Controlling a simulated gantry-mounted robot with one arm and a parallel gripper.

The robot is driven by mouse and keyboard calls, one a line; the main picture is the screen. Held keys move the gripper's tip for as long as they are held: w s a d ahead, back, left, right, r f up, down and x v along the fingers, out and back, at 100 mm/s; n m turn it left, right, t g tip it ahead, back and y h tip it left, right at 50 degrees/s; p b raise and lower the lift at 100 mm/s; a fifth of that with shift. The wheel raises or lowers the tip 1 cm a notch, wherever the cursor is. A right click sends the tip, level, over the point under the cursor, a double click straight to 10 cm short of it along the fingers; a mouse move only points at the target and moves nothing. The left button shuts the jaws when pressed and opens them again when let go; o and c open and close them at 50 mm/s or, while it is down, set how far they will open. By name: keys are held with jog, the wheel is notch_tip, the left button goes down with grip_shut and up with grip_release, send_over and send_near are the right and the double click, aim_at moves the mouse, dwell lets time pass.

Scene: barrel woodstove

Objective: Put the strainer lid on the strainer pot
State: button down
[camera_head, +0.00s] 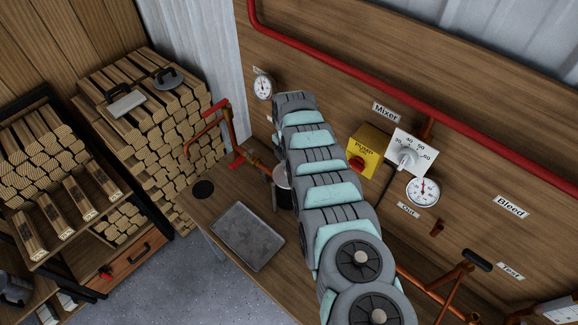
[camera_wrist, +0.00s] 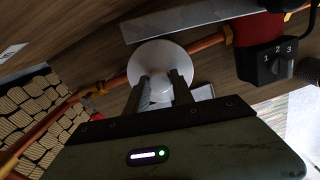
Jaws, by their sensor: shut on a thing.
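The strainer lid is a pale round disc with a central knob, and it fills the middle of the wrist view (camera_wrist: 176,55). My gripper (camera_wrist: 160,84) is shut on the lid's knob, one dark finger on each side. A small grey cylindrical vessel (camera_head: 283,188), which looks like the strainer pot, sits on the pipe line beside my arm in the head view, partly hidden by the arm. In the wrist view the pipe runs behind the disc, and the pot is not distinguishable there. Whether lid and pot touch, I cannot tell. My gripper is hidden in the head view.
A grey tray (camera_head: 248,236) and a black disc (camera_head: 203,189) lie on the workbench. A red-handled copper pipe (camera_head: 235,140) rises behind. A yellow pump box (camera_head: 368,150) and gauge (camera_head: 422,191) are on the wall at right. A red fitting (camera_wrist: 257,38) is close in the wrist view.

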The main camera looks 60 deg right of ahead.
jog(key=c, duration=0.7)
grip_release()
jog(key=shift+r, duration=0.15)
notch_tip(320, 180, up, 7)
jog(key=p, duration=0.6)
jog(key=shift+p, duration=0.3)
notch_tip(320, 180, up, 10)
jog(key=shift+r+b, duration=0.25)
jog(key=shift+b, duration=0.75)
